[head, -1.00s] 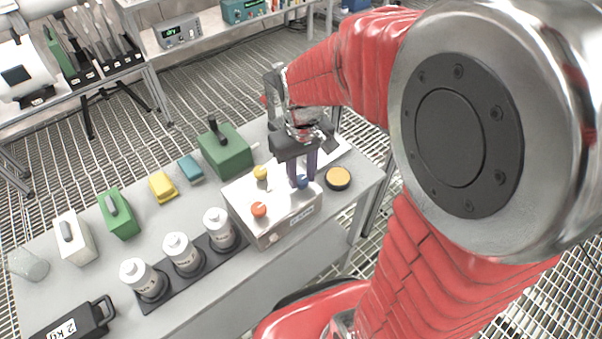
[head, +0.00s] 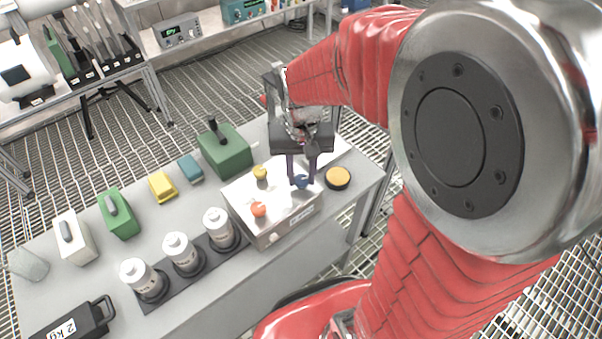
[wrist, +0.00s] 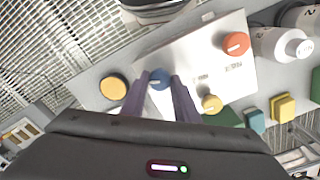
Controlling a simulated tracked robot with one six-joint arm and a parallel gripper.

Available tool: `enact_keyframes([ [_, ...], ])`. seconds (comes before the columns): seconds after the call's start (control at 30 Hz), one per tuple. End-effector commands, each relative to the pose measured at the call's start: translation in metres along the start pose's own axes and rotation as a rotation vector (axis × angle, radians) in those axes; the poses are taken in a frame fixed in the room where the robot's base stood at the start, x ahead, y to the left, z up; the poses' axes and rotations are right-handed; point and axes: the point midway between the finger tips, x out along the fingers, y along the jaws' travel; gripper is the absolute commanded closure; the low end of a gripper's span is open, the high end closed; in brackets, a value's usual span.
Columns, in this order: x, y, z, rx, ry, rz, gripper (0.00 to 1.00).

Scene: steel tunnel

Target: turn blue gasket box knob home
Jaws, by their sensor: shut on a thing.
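The steel gasket box (head: 276,222) stands on the grey table, with an orange knob (head: 258,209), a yellow knob (head: 260,172) and a blue knob (head: 301,182) on its top. In the wrist view my gripper (wrist: 160,84) has one finger on each side of the knob. The fingers hide parts of the knob's sides.
A yellow-topped black round thing (head: 338,178) lies close right of the box. A green block with a black handle (head: 225,150) stands behind it. White bottles (head: 183,254) in a black rack stand front left. Small yellow (head: 162,187) and teal (head: 190,168) blocks lie left.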

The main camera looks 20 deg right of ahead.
Motion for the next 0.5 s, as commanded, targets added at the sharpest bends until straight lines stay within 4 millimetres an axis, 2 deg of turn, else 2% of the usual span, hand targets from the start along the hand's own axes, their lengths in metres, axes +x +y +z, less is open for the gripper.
enact_keyframes([
  [0.5, -0.0004, -0.0001, -0.0003, 0.489, 0.001, 0.000, 0.95],
])
